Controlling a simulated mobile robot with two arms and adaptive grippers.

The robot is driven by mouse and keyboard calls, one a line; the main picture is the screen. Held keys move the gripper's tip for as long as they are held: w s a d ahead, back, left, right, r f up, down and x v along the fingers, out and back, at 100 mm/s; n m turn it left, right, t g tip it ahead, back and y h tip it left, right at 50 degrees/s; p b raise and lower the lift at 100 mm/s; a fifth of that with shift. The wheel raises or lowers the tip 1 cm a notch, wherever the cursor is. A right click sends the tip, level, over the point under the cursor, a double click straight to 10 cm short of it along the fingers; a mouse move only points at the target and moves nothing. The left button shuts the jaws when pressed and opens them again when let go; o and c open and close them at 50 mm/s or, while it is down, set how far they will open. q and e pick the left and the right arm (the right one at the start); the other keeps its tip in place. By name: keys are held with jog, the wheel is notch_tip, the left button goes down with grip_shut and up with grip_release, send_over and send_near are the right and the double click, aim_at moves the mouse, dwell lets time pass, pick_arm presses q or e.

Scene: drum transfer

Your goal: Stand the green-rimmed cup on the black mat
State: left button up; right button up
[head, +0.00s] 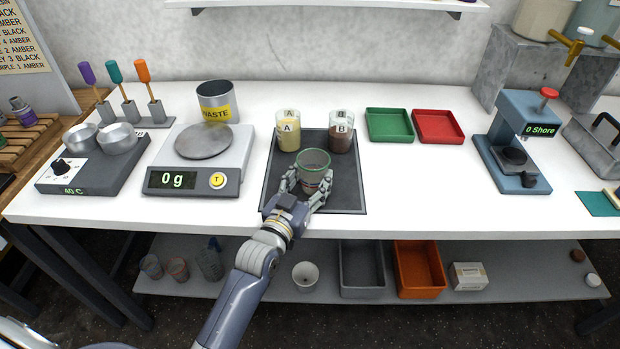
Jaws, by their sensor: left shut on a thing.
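The green-rimmed cup (313,158) is clear and upright, with its open mouth facing up. My left gripper (309,184) is shut on the cup, its fingers around the cup's lower sides. The black mat (346,190) lies on the white table, and the cup is over its middle part. I cannot tell whether the cup's base touches the mat, as the gripper hides it. Cup A (288,135) with yellowish contents and cup B (341,137) with brown contents stand at the mat's far end. My right gripper is not in view.
A scale (198,181) reading 0 g and a waste can (215,97) stand left of the mat. A green tray (389,125) and a red tray (438,127) lie at the back right. The white tabletop right of the mat (420,185) is clear.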

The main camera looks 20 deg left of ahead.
pick_arm(q)
jog(key=shift+f, duration=0.2)
jog(key=o, duration=0.8)
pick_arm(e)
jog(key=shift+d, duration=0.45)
pick_arm(q)
jog(key=shift+r, duration=0.2)
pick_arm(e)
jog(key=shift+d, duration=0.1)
pick_arm(q)
jog(key=s, duration=0.3)
jog(key=s+a, duration=0.1)
jog(key=s, duration=0.3)
jog(key=s+b, duration=0.1)
jog(key=s, duration=0.2)
jog(key=shift+s+a+f, duration=0.1)
jog(key=shift+s+a, duration=0.05)
jog(key=shift+s, duration=0.85)
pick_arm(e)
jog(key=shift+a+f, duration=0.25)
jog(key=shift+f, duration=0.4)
